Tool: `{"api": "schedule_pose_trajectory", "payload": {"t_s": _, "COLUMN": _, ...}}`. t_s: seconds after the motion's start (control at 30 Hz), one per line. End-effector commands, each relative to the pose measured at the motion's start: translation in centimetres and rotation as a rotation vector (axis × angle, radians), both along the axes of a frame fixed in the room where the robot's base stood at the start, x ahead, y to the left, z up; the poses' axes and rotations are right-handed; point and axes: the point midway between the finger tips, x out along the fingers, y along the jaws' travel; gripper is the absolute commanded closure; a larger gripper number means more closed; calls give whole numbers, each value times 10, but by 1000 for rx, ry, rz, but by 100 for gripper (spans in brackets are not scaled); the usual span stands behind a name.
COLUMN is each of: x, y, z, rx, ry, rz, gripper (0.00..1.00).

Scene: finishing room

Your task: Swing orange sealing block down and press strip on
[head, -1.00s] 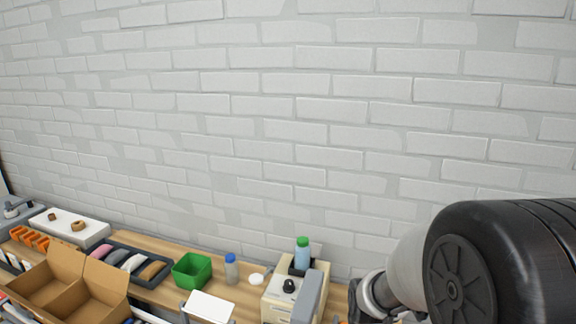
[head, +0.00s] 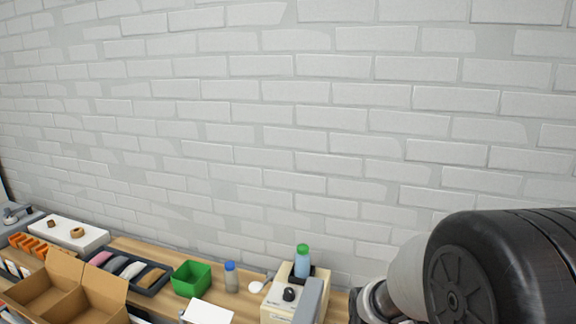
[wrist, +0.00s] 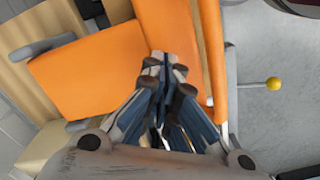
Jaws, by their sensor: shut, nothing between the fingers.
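In the wrist view an orange block (wrist: 88,72) fills the upper left and middle, with a second orange face (wrist: 178,25) beside it and a narrow orange edge to its right. I cannot tell whether these are one piece. My gripper (wrist: 165,65) is shut and empty, its fingertips over the orange faces; whether they touch is unclear. A grey arm-like part (wrist: 42,46) lies at the orange block's left edge. No strip can be made out. In the head view my gripper is out of sight, and the sealing block cannot be made out.
In the head view a cream machine (head: 275,304) with a black knob stands on the wooden bench by a green-capped bottle (head: 302,262). Left are a green bin (head: 191,280), a blue-capped bottle (head: 231,278) and an open cardboard box (head: 50,290). A yellow ball knob (wrist: 274,84) shows in the wrist view.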

Motion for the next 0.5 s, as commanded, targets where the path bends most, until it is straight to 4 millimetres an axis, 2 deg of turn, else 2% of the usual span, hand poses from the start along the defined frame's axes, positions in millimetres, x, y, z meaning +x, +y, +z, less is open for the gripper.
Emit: {"api": "schedule_pose_trajectory", "payload": {"t_s": 0.5, "x": 0, "y": 0, "z": -8, "rx": 0, "ry": 0, "rz": 0, "gripper": 100}}
